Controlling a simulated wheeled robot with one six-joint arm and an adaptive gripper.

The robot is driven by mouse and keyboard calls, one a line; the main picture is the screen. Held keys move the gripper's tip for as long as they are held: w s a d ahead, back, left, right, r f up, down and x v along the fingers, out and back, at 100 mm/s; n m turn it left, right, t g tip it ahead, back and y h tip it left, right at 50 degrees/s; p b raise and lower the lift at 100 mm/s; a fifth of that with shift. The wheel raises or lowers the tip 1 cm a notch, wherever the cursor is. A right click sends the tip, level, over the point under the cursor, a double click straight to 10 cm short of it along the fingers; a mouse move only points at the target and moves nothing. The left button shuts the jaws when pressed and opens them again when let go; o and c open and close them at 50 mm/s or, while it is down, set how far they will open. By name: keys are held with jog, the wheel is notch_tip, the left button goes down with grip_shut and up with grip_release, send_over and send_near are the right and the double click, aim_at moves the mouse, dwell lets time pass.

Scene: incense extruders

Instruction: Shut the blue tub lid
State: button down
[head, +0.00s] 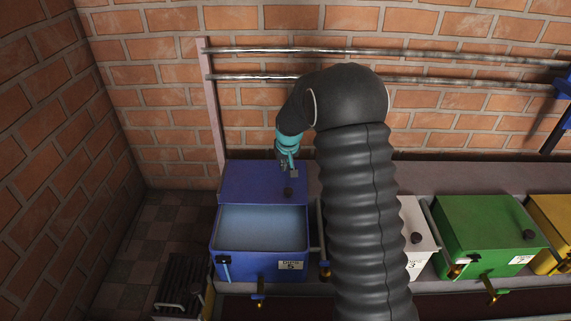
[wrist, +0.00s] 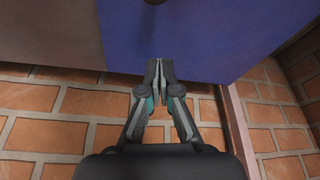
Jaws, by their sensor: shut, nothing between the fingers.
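The blue tub (head: 262,262) stands at the left of the row in the head view, its front part open and its pale blue inside showing. Its blue lid (head: 245,181) is at the back of the opening, with a dark knob (head: 288,191) near its front right. The lid also fills the upper middle of the wrist view (wrist: 205,40). My gripper (head: 291,167) is at the lid's back right part, shut and empty. In the wrist view its fingertips (wrist: 160,66) overlap the lid's wall-side edge; I cannot tell whether they touch it.
A white tub (head: 418,232), a green tub (head: 482,222) and a yellow tub (head: 555,222) stand to the right, lids shut. Metal rails (head: 250,50) run along the brick wall (head: 165,75) behind. A dark slatted object (head: 181,292) is at lower left.

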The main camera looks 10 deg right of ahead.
send_over(282, 181)
jog(key=s, duration=0.1)
jog(key=f, duration=0.5)
jog(key=shift+s+f, duration=0.2)
jog(key=shift+s+d+f, duration=0.1)
jog(key=shift+s+f, duration=0.05)
jog(key=shift+s, duration=0.1)
jog(key=shift+s+d+b, duration=0.1)
jog(key=shift+s+b, duration=0.25)
jog(key=shift+s, duration=1.4)
